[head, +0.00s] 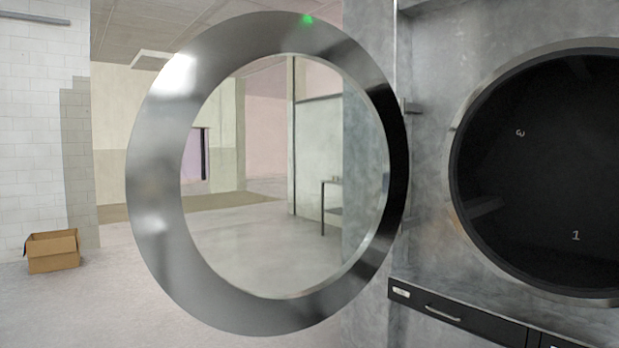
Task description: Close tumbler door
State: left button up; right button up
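The tumbler door (160,195) is a round polished metal ring with a clear centre through which the room shows. It stands wide open to the left of the machine, with its right edge beside a hinge (411,107) on the machine front. A small green light or dot (307,19) is at the top of the ring. The round tumbler opening (540,170) is dark inside, with the marks "3" and "1" visible, and is uncovered. Its right side is cut off by the picture edge. Neither of my grippers is in view.
The grey metal machine front (430,180) fills the right side. A dark drawer (445,312) with a handle sits below the opening. An open cardboard box (52,251) lies on the floor at the left by a white brick wall (30,130). The floor between box and door is clear.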

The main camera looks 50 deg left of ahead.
aim_at(165, 118)
jog(key=k+j, duration=0.1)
jog(key=j, duration=0.55)
jog(key=k+j+z, duration=0.1)
jog(key=j, duration=0.55)
jog(key=k+j, duration=0.15)
jog(key=j, duration=0.5)
jog(key=k+j+z, duration=0.15)
jog(key=j, duration=0.5)
jog(key=k+j, duration=0.1)
jog(key=j, duration=0.5)
jog(key=k+j+z, duration=0.1)
jog(key=j, duration=0.55)
jog(key=k+j, duration=0.25)
jog(key=j, duration=0.35)
jog(key=k+j+z, duration=0.1)
jog(key=j, duration=0.5)
jog(key=i+l+z, duration=0.1)
